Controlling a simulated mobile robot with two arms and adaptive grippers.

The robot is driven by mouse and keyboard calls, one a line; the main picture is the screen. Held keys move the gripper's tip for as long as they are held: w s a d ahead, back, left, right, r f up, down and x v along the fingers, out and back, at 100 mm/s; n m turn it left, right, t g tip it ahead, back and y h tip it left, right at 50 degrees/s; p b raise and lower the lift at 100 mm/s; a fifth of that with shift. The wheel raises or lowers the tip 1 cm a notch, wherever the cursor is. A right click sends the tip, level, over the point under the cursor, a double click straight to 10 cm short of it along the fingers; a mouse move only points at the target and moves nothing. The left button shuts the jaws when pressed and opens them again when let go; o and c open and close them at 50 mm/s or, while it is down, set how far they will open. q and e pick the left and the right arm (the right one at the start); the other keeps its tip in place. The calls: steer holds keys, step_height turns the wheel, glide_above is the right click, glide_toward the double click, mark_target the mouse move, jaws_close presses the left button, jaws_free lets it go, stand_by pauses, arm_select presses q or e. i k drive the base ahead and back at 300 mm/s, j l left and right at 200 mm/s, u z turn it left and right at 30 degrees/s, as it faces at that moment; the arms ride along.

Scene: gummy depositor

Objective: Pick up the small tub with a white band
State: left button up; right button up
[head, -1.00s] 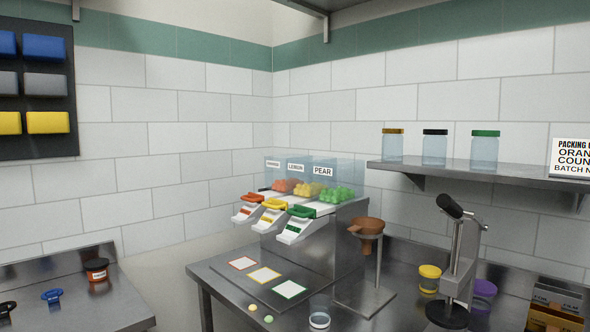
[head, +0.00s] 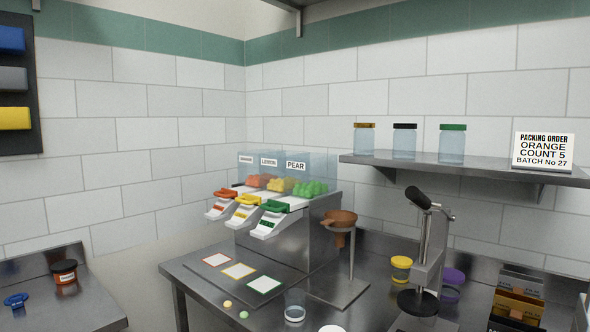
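A small clear tub (head: 294,307) with a white band around its lower part stands upright on the steel table (head: 185,271), near the bottom of the head view. It is to the right of two small gummies and in front of the funnel stand. No gripper is near it in view. Neither of my grippers shows in the head view.
The gummy dispenser (head: 285,239) stands behind the tub, with the funnel (head: 340,222) to its right. A black-handled press (head: 427,265), yellow tub (head: 401,269) and purple-lidded tub (head: 453,282) stand further right. A white round thing (head: 332,328) is cut off at the bottom edge.

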mark_target(294, 297)
steer(key=k+j+u, duration=0.1)
steer(key=j+u, duration=0.3)
steer(key=k+j+u, duration=0.1)
steer(key=j+u, duration=0.25)
